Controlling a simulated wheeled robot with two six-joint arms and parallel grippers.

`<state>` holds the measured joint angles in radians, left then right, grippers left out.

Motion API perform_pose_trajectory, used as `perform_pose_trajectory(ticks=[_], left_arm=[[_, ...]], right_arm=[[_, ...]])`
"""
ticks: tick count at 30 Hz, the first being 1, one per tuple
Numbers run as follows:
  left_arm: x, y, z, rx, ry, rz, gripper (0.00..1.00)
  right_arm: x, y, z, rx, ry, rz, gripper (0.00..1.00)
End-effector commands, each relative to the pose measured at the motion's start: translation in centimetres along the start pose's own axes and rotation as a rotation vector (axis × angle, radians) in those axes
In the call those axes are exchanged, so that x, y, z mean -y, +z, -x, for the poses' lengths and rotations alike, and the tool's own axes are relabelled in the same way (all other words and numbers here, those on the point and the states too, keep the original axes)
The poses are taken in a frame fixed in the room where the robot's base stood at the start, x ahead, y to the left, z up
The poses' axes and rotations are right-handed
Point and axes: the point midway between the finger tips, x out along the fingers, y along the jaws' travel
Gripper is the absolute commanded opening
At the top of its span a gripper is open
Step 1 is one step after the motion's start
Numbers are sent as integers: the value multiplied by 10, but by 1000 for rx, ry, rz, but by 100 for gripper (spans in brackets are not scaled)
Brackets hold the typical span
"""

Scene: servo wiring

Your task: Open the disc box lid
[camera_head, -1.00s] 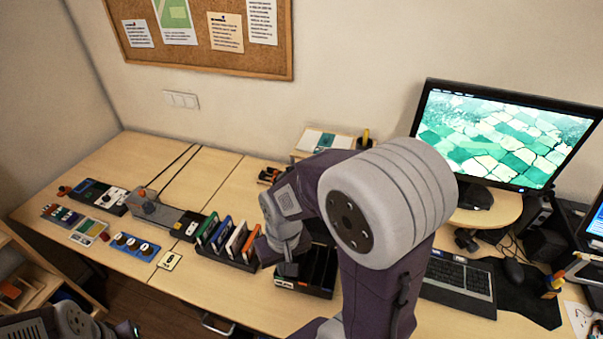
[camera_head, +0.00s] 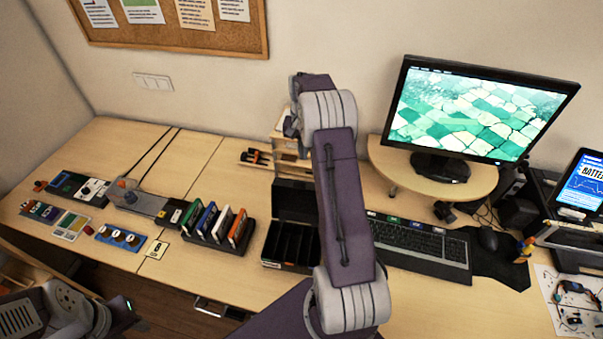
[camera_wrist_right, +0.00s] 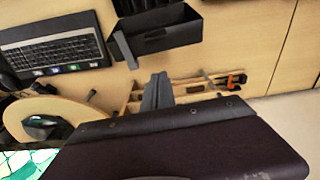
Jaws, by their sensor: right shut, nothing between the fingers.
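The black disc box (camera_head: 289,246) stands on the desk right of the disc rack, its dark compartments showing. Its lid (camera_head: 295,200) is raised at the back, so the box is open. In the right wrist view the lid (camera_wrist_right: 168,37) shows at the top with its long side toward my gripper. My right gripper (camera_wrist_right: 157,92) is shut and empty, apart from the lid, over the desk behind the box. In the head view its fingers are mostly hidden by my own arm. My left arm shows at the lower left; its fingers are not clear.
A rack of coloured discs or cases (camera_head: 217,236) stands just left of the box. A keyboard (camera_head: 425,248) lies to the right. Wiring modules lie at the left.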

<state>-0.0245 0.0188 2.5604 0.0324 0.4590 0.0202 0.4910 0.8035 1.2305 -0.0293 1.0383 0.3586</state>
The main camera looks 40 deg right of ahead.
Motion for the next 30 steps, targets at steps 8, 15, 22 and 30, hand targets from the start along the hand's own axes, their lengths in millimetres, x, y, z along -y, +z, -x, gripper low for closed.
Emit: perform_pose_trajectory(ticks=[8,15,22,30], left_arm=[[0,-2,16,0,0,0,36],[-1,-4,34,0,0,0,36],[-1,-4,40,0,0,0,36],[-1,-4,40,0,0,0,36]], right_arm=[[0,1,-59,4,2,1,0],[0,20,-71,2,0,1,0],[0,37,-68,-1,-1,1,0],[0,38,-69,-1,-1,1,0]])
